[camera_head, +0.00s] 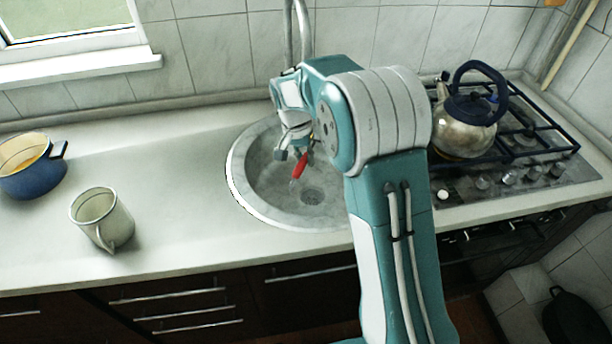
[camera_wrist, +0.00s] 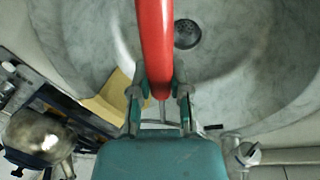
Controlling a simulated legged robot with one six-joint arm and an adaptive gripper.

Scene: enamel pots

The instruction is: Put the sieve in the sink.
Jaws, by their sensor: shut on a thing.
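My gripper (camera_head: 297,146) is over the round grey sink (camera_head: 262,188), shut on a red handle, which I take to be the sieve's (camera_head: 303,164). In the wrist view my gripper (camera_wrist: 158,95) has one finger on each side of the red handle (camera_wrist: 155,45), which runs out of the top of the picture. No mesh bowl can be made out in either view. In the head view the handle slants down to the left above the basin. The drain (camera_wrist: 187,34) shows beside the handle in the wrist view.
A blue pot (camera_head: 33,175) and a cream mug (camera_head: 100,220) stand on the counter (camera_head: 165,180) at left. A kettle (camera_head: 462,130) is on the hob at right. A faucet (camera_head: 304,35) rises behind the sink. A flat yellowish thing (camera_wrist: 112,95) lies beside the sink.

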